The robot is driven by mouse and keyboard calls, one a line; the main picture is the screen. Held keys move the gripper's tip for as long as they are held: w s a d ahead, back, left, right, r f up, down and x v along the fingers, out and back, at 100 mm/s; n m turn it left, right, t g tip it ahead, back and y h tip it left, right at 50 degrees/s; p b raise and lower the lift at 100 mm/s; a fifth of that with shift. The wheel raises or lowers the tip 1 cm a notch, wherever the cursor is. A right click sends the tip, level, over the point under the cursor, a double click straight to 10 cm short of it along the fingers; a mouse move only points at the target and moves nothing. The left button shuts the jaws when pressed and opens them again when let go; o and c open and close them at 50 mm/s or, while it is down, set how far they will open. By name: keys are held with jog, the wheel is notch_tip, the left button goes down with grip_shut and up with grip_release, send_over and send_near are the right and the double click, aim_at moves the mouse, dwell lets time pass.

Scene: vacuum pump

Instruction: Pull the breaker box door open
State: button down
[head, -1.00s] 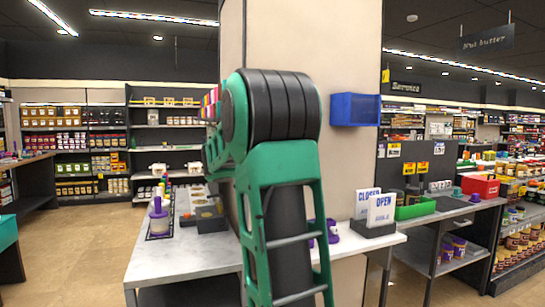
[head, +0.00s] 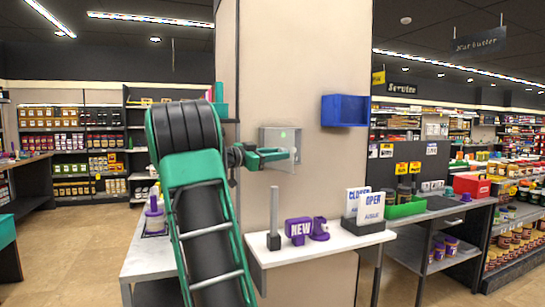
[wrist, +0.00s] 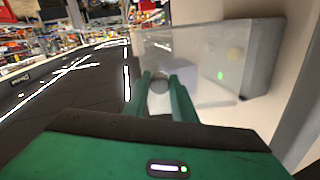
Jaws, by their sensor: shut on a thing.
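The grey breaker box (head: 268,135) is fixed to the beige pillar, left of the blue bin. In the wrist view its body (wrist: 262,58) stands at the right, with a small green light. Its see-through door (wrist: 195,50) is in front of my gripper (wrist: 160,86). I cannot tell how far the door stands from the box. My green fingers are shut on a small round grey handle (wrist: 158,85) at the door. In the head view my gripper (head: 288,154) reaches the box from the left and covers part of its front.
Below the box, a white shelf (head: 290,250) holds a grey post (head: 274,212), a purple NEW sign (head: 299,230) and OPEN/CLOSED signs (head: 370,208). A blue bin (head: 345,110) hangs to the right. The floor at left is clear.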

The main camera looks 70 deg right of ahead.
jog(key=shift+w, duration=0.2)
jog(key=c, duration=1.5)
grip_release()
jog(key=shift+o, duration=0.2)
jog(key=shift+s, duration=0.1)
jog(key=v, duration=1.1)
jog(key=shift+d+f, duration=0.1)
